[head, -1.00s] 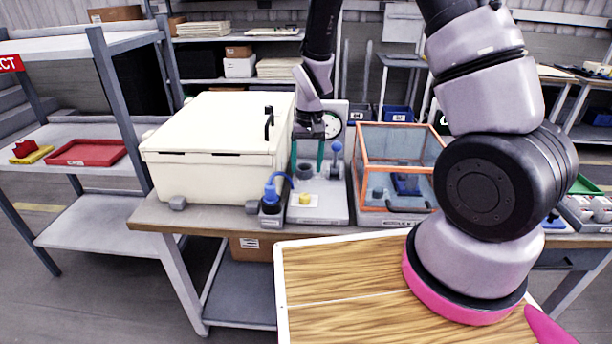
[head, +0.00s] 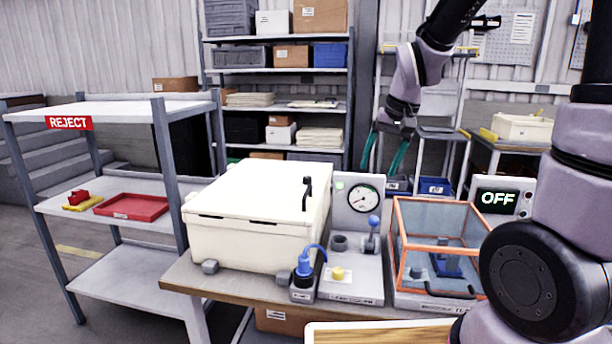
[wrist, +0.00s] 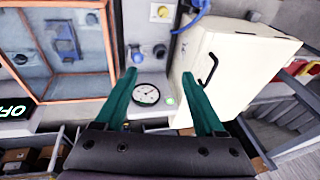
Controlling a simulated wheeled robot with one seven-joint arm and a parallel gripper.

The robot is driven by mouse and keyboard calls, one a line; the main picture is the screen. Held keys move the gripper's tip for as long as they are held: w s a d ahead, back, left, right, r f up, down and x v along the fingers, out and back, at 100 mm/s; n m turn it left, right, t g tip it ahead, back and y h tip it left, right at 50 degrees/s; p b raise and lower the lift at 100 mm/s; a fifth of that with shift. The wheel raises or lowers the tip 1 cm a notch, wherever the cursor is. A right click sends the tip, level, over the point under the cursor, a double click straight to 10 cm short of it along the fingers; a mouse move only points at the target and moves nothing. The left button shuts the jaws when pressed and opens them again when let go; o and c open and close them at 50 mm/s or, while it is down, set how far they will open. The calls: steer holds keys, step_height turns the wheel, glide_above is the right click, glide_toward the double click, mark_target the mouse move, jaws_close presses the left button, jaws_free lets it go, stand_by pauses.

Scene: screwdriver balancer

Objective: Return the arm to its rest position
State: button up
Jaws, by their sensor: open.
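My gripper (head: 386,152) is raised in the air above and behind the bench fixtures in the head view, its two green fingers spread and empty. In the wrist view my gripper (wrist: 158,95) shows the fingers wide apart with nothing between them. Below it stands the grey gauge station (head: 352,288) with a round dial (head: 363,198), a blue-knobbed lever (head: 373,222) and a yellow button (head: 338,273). The dial also shows between the fingers in the wrist view (wrist: 146,94). The gripper touches nothing that I can see.
A cream lidded box (head: 250,222) stands left of the station, and an orange-framed clear case (head: 440,245) right. A display (head: 498,198) reads OFF. A REJECT rack (head: 115,110) holds a red tray (head: 132,207). Open air surrounds the gripper.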

steer(key=s+d+r+m+t, duration=0.2)
steer(key=s+d+r+t, duration=0.2)
steer(key=s+r, duration=0.9)
steer(key=s+d, duration=0.1)
steer(key=d, duration=0.2)
steer(key=shift+r, duration=0.4)
